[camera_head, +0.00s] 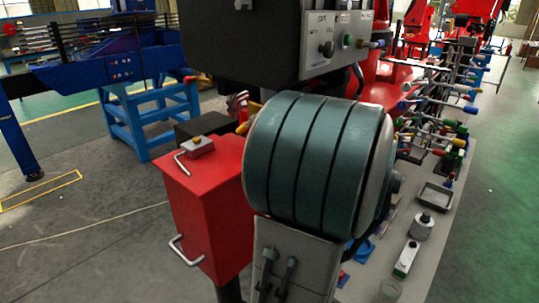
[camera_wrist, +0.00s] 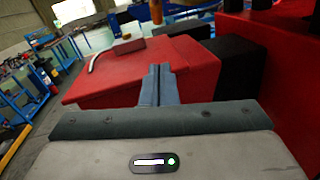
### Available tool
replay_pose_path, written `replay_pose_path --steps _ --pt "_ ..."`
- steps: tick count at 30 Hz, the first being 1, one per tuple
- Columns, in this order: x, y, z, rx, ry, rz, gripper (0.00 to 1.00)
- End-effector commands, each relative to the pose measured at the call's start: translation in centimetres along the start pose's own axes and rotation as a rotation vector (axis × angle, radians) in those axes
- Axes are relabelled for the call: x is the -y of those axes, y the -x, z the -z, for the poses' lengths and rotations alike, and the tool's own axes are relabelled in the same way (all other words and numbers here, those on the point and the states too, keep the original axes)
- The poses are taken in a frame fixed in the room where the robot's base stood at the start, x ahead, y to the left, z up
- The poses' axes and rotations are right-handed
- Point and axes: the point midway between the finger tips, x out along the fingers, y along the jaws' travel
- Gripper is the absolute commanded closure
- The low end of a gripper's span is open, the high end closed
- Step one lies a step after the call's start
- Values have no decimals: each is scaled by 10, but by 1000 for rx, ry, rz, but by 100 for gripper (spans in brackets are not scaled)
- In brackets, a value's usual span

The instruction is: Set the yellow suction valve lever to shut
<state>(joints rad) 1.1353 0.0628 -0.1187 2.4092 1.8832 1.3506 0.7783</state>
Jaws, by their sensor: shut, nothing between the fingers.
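A yellow piece (camera_head: 247,122), probably the lever, shows just left of my large teal arm part in the head view. Most of it is hidden, so its setting cannot be told. In the wrist view an orange-yellow grip (camera_wrist: 157,11) hangs at the top edge, cut off by the frame; it looks like the same lever. My gripper (camera_wrist: 158,70) is shut and empty, its fingers together over a red box (camera_wrist: 105,80). The grip is beyond the fingertips and apart from them. My gripper is not visible in the head view.
The red box (camera_head: 205,205) has bent metal handles on its top and front. A grey bench (camera_head: 425,255) with small parts and coloured valves is at right. Open floor (camera_head: 80,240) lies at left, before a blue stand (camera_head: 150,115).

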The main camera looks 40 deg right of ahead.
Motion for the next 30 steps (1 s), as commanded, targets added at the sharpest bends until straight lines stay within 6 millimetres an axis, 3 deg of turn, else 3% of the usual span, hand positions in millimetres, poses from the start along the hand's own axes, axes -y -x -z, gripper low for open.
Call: replay_pose_path --steps 11,12,19,30 --pt "-2 -81 -1 -2 0 -5 100" --pt "-2 -85 -8 -2 2 -3 100" --pt "-2 -103 -26 -2 3 -3 100" --pt "-1 -107 -27 -3 3 -2 100"
